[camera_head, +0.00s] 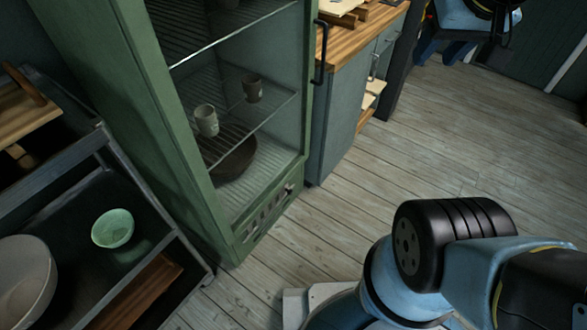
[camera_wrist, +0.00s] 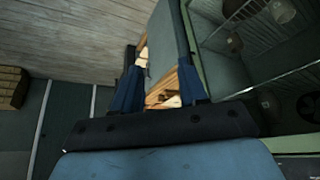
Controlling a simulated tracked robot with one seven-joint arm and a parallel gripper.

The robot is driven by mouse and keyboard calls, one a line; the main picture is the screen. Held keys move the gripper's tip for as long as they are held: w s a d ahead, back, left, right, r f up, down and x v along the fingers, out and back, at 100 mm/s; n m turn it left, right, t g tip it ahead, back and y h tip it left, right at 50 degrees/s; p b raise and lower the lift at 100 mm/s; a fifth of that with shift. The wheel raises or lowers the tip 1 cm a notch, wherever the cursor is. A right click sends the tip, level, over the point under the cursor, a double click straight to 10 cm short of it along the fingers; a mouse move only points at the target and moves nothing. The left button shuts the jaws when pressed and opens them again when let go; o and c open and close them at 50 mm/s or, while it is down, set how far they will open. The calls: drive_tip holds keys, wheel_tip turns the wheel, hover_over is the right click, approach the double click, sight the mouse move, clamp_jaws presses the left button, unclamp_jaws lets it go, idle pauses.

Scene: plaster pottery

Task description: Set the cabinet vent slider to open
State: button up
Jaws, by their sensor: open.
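The green cabinet (camera_head: 140,100) stands at the left-centre of the head view, with a glazed front and wire shelves. Low on its front is a slotted vent panel (camera_head: 262,217). A small light knob with a dark centre, which looks like the vent slider (camera_head: 289,188), sits at the panel's right end. Its exact setting is too small to tell. In the wrist view, my gripper (camera_wrist: 160,66) has its two blue fingers apart with nothing held between them. The cabinet also shows at the right of that view (camera_wrist: 207,88); the vent cannot be made out there.
A dark shelf unit (camera_head: 95,140) with a green bowl (camera_head: 113,228) and a pale bowl (camera_head: 27,280) stands left of the cabinet. A wood-topped counter (camera_head: 338,125) stands right of it. A black handle (camera_head: 320,55) juts from the cabinet. The plank floor (camera_head: 430,140) in front is clear.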

drive_tip(key=shift+w+a, duration=0.2)
drive_tip(key=shift+o, duration=0.2)
